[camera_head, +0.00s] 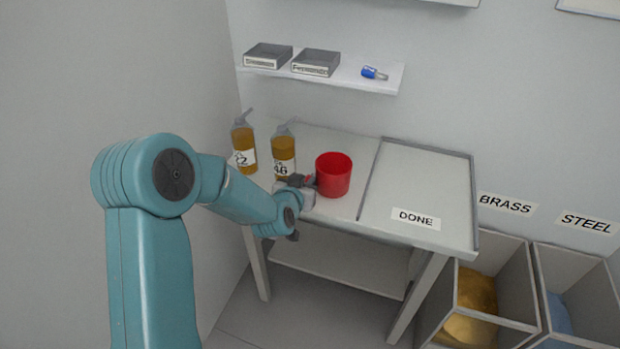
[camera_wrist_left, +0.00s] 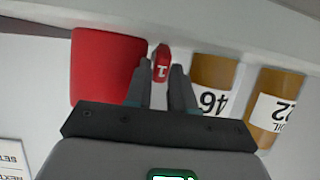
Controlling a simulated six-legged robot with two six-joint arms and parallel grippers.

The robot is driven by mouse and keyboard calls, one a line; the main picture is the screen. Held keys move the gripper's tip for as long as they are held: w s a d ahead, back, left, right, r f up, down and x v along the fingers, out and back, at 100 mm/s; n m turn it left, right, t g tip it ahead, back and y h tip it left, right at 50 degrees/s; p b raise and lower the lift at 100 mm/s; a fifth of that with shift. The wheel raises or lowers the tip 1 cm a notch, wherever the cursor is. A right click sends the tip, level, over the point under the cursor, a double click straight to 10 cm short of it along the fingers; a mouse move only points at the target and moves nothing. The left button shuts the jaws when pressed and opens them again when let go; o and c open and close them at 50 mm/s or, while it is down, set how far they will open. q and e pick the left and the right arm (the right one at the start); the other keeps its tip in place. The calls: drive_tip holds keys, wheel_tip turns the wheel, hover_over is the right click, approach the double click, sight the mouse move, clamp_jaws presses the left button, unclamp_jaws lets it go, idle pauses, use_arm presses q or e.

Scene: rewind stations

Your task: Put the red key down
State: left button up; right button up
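The red key (camera_wrist_left: 161,63), marked with a 1, is between the fingertips of my left gripper (camera_wrist_left: 161,78) in the left wrist view. The fingers are closed on it. In the head view my left gripper (camera_head: 304,184) is over the table's left part, just left of the red cup (camera_head: 334,175), with only a bit of red showing at its tip. The red cup also shows in the left wrist view (camera_wrist_left: 104,68), beside the fingers. My right gripper is not in view.
Two amber bottles (camera_head: 284,158) (camera_head: 243,147) stand left of the cup. An empty rimmed area labelled DONE (camera_head: 425,185) is at right. A shelf (camera_head: 340,76) holds two grey boxes and a blue item (camera_head: 374,73). BRASS and STEEL bins (camera_head: 520,280) (camera_head: 592,285) stand lower right.

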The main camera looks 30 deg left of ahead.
use_arm(q)
clamp_jaws()
wheel_tip(320, 180, up, 20)
drive_tip(key=p, duration=0.6)
drive_tip(key=s+d+f+m+h+p, duration=0.1)
drive_tip(key=s+d+f, duration=0.1)
drive_tip(key=d+f, duration=0.3)
drive_tip(key=s+d+f+m+h, duration=0.2)
drive_tip(key=d+f, duration=0.4)
drive_tip(key=d, duration=0.5)
drive_tip(key=shift+d+f+h+p, duration=0.2)
drive_tip(key=shift+h+p, duration=0.1)
drive_tip(key=shift+p, duration=0.1)
